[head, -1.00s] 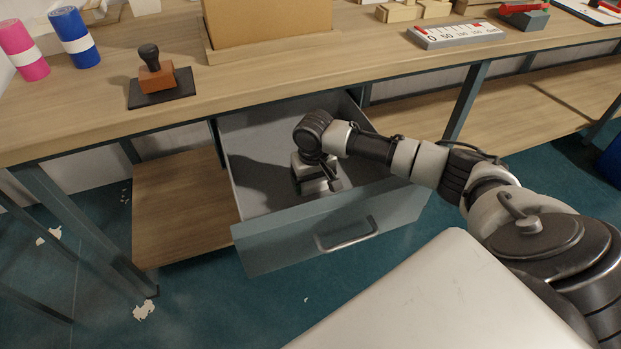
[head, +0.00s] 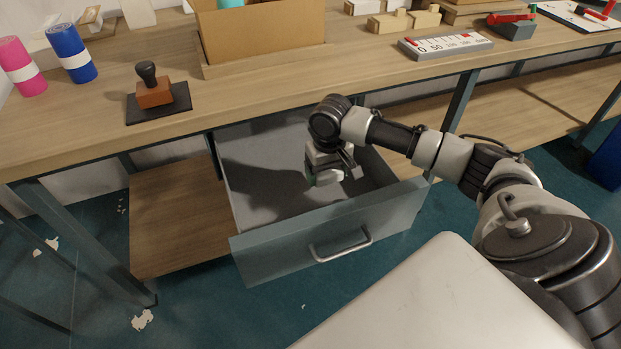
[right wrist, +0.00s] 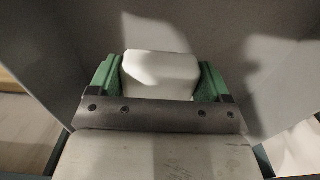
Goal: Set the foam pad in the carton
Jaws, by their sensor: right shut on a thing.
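My right gripper (head: 322,179) hangs over the open drawer (head: 258,185), inside or just above its walls. In the right wrist view, its green-padded fingers (right wrist: 158,82) are shut on the white foam pad (right wrist: 160,66), one finger on each side. The drawer's grey inside surrounds it there. In the head view the pad is mostly hidden by the gripper. The open brown carton (head: 262,38) stands on the workbench above and behind the drawer, with a teal thing (head: 230,3) partly showing inside. My left gripper is not in view.
The workbench edge (head: 300,90) overhangs the drawer's back. A stamp on a black pad (head: 155,90) sits left of the carton, with pink and blue rolls (head: 72,52) farther left. A scale-marked block (head: 445,45) and wooden blocks (head: 405,20) lie to the right.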

